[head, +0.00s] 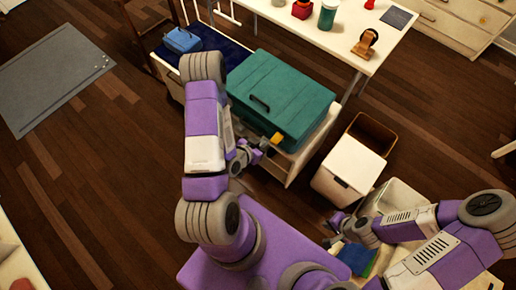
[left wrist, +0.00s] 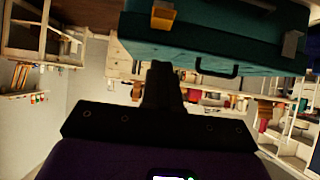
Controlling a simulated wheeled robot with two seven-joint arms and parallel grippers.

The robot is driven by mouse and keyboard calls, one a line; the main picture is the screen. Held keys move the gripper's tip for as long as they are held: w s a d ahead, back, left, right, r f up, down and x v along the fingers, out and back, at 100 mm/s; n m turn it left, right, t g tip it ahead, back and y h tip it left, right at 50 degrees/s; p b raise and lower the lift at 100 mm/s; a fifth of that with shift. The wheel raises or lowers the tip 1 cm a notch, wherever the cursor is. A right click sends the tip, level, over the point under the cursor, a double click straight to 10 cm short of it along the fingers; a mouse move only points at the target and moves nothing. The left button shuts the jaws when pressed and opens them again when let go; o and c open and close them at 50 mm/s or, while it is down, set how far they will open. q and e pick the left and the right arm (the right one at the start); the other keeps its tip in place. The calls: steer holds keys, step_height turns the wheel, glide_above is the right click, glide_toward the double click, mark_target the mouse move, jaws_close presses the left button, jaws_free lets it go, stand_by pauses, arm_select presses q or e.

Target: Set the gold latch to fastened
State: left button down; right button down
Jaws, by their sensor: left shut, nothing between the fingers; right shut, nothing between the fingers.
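A teal suitcase (head: 280,98) lies closed on a low white-sided bench or bed. Its gold latch (head: 276,138) is on the side near my left arm and sticks out at the edge; it also shows in the left wrist view (left wrist: 162,15). A grey latch (left wrist: 292,45) and a dark handle (left wrist: 218,68) sit on the same side of the suitcase. My left gripper (head: 264,145) is shut and empty, close beside the gold latch; I cannot tell whether they touch. Its shut fingers (left wrist: 160,72) point toward the latch. My right gripper (head: 334,224) is shut and empty, away from the suitcase.
A white box with a lid (head: 348,168) and a brown bin (head: 372,131) stand right of the suitcase. A pale crate (head: 408,199) with folded cloths is by my right arm. A white table (head: 345,38) with small items is behind. A blue case (head: 182,41) lies left.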

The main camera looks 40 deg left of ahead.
mark_target(276, 138)
arm_select(q)
steer(key=w+f+b, duration=0.4)
steer(key=f+b, duration=0.2)
steer(key=shift+w+d+f, duration=0.2)
steer(key=shift+w+f, duration=0.05)
steer(key=shift+f, duration=0.05)
stand_by(0.3)
